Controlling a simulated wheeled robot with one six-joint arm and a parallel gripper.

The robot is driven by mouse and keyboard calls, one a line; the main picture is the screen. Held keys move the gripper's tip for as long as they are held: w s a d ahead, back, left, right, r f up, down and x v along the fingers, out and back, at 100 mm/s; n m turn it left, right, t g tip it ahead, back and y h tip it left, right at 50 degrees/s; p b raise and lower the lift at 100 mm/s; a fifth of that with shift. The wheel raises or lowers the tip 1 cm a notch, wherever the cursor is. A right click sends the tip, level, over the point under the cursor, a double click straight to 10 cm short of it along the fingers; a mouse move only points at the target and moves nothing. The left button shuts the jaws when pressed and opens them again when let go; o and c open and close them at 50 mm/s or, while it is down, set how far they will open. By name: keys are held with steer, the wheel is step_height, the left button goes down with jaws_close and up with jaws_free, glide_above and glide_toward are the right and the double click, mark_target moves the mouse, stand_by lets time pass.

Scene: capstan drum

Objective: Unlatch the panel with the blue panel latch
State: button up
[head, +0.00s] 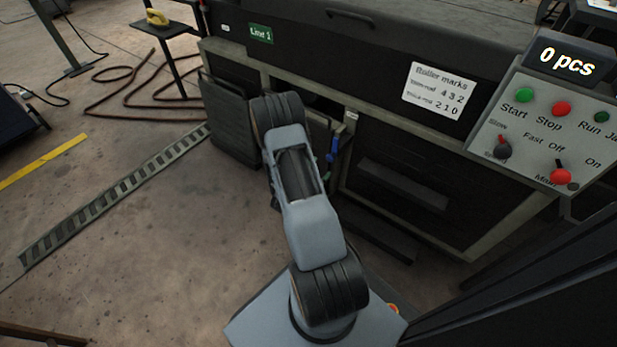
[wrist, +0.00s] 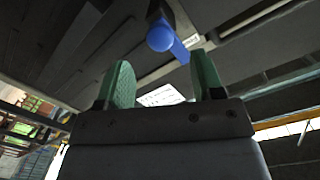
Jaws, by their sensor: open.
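The blue panel latch (wrist: 162,38) shows in the wrist view with a round knob and a short blue arm running down to the right. It lies ahead of and just above the gap between my fingertips, apart from them. My gripper (wrist: 165,80) is open and empty, its two green fingers spread. In the head view a small blue part (head: 331,156), apparently the latch, shows at the machine's lower front, just right of my arm. I cannot tell exactly which panel the latch holds.
The machine's dark front (head: 400,190) has ledges and a frame close to my arm. A control panel (head: 545,125) with buttons and switches stands at the right. A small stand (head: 165,28) and a brown hose (head: 125,80) are at the back left. Open floor lies left.

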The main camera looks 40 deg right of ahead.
steer(key=s+a+p, duration=0.1)
steer(key=a, duration=0.6)
steer(key=shift+r, duration=0.15)
stand_by(0.3)
